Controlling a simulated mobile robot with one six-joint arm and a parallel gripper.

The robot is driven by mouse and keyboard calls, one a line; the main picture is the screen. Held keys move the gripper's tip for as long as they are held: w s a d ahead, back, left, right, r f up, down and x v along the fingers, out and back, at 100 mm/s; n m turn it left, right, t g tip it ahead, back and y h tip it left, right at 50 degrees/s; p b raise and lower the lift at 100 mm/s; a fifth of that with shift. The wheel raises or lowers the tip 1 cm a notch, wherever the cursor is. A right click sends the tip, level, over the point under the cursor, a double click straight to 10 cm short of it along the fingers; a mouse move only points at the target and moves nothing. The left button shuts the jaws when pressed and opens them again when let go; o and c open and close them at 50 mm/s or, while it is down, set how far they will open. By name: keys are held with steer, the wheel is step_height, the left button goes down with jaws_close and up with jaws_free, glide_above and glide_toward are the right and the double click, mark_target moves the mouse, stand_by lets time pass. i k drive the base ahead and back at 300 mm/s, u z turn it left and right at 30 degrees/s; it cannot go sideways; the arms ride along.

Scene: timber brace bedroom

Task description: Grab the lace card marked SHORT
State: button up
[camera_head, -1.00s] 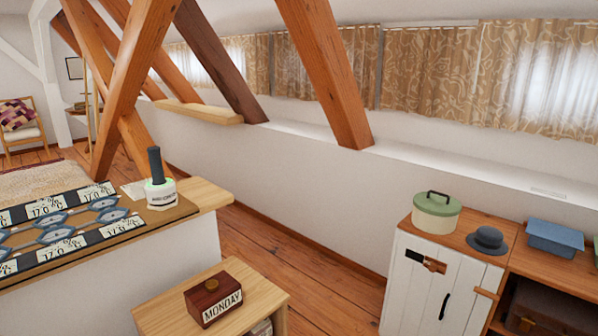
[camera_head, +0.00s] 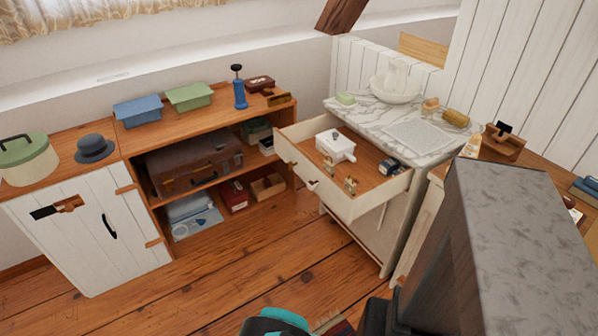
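I cannot make out a lace card or the word SHORT anywhere in this view. An open drawer (camera_head: 360,204) of the marble-topped washstand holds a white box-like item (camera_head: 336,146), small brass-coloured pieces (camera_head: 350,185) and a small dark item (camera_head: 389,167). No card can be told apart among them. A pale blue flat packet (camera_head: 198,222) lies on the low shelf, with its markings too small to read. My gripper is not recognisable in the view.
The low cabinet carries a green-lidded tin (camera_head: 27,160), a dark hat (camera_head: 95,148), a blue box (camera_head: 138,110), a green box (camera_head: 189,96) and a blue pump-like object (camera_head: 239,92).

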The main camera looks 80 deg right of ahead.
mark_target(328, 167)
steer(key=u, duration=0.45)
steer(key=k, duration=0.15)
steer(key=z, duration=3)
steer(key=k, duration=0.6)
steer(key=u, duration=0.1)
steer(key=i, duration=0.55)
steer(key=z, duration=0.05)
